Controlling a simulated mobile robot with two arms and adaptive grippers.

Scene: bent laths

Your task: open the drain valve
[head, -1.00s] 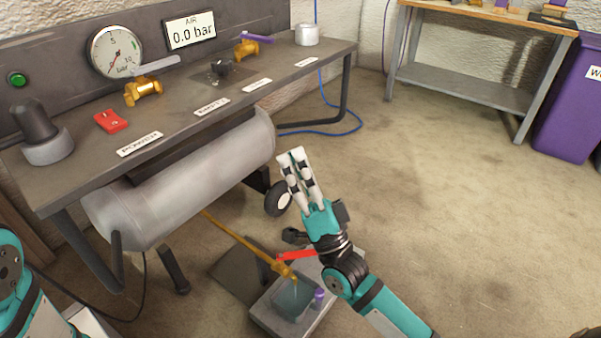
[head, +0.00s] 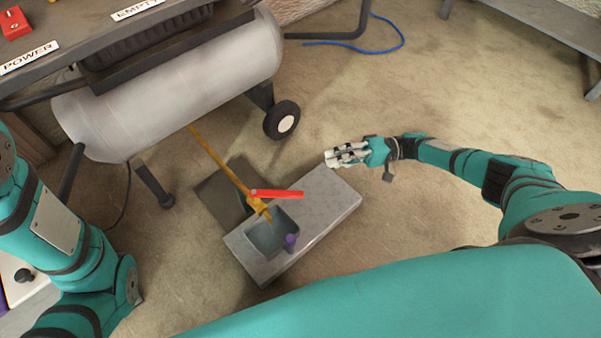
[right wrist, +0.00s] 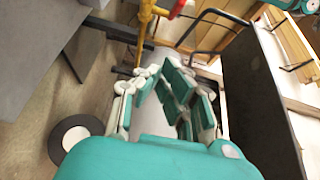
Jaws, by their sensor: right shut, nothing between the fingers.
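The drain valve is a brass fitting (head: 258,206) at the end of a thin yellow pipe (head: 218,157) that comes down from under the grey tank (head: 180,85). Its red lever (head: 278,194) points to the right, over a grey block. My right gripper (head: 332,157) is shut and empty, to the right of the lever's end and apart from it, fingers pointing left. In the right wrist view, the yellow pipe (right wrist: 145,28) and part of the red lever (right wrist: 178,8) show beyond the fingers (right wrist: 160,85). My left arm shows at left, but its gripper is out of view.
The grey block (head: 325,200) stands on the floor with a square basin (head: 262,238) under the valve; a small purple object (head: 291,241) is at the basin. A tank wheel (head: 282,120) and foot (head: 155,187) stand nearby.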

